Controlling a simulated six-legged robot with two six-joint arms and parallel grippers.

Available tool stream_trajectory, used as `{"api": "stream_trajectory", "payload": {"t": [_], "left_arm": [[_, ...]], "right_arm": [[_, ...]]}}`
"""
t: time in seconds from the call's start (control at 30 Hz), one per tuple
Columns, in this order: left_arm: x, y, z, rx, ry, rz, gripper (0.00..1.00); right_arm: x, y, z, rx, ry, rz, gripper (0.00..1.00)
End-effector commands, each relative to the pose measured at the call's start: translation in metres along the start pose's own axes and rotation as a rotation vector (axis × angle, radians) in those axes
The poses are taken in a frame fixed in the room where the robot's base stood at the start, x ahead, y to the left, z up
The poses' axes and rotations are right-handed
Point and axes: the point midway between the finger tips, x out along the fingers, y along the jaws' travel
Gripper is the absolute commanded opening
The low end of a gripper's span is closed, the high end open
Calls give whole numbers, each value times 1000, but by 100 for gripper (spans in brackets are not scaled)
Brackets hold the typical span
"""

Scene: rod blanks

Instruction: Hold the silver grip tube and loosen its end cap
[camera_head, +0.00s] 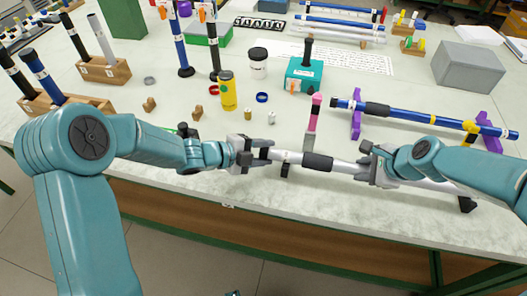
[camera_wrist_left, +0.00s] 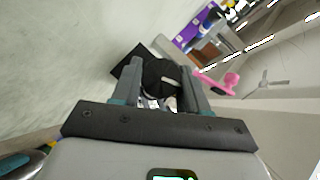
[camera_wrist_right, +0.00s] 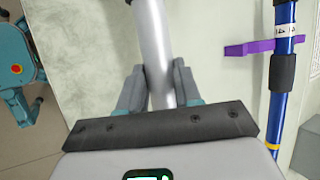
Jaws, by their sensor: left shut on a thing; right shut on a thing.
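The silver grip tube (camera_head: 343,166) lies level along the table's front edge, with a black grip band (camera_head: 318,162) around its middle. My left gripper (camera_head: 262,154) is shut on the tube's left end, at the end cap. In the left wrist view my left gripper (camera_wrist_left: 160,90) has its fingers either side of a dark round part, and the cap itself is mostly hidden. My right gripper (camera_head: 368,165) is shut on the tube right of the black band. In the right wrist view the silver tube (camera_wrist_right: 154,45) runs between the fingers of my right gripper (camera_wrist_right: 158,85).
A blue tube (camera_head: 420,117) rests on purple stands (camera_head: 356,120) behind the right gripper. A pink-topped tool (camera_head: 314,115) stands close behind the silver tube. A yellow can (camera_head: 228,92) and small metal caps (camera_head: 248,114) stand behind the left gripper. Wooden racks (camera_head: 103,70) hold tubes at left.

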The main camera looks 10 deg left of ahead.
Motion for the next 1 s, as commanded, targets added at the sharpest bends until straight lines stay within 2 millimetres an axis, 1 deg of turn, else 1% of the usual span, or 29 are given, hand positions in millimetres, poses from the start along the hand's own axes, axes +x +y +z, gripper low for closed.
{"api": "stream_trajectory", "payload": {"t": [0.33,1.0], "left_arm": [[1,-4,0,-222,2,226,13],[3,-4,2,-679,1,681,13]], "right_arm": [[0,-1,0,1,0,-2,1],[0,0,1,-1,-1,1,1]]}}
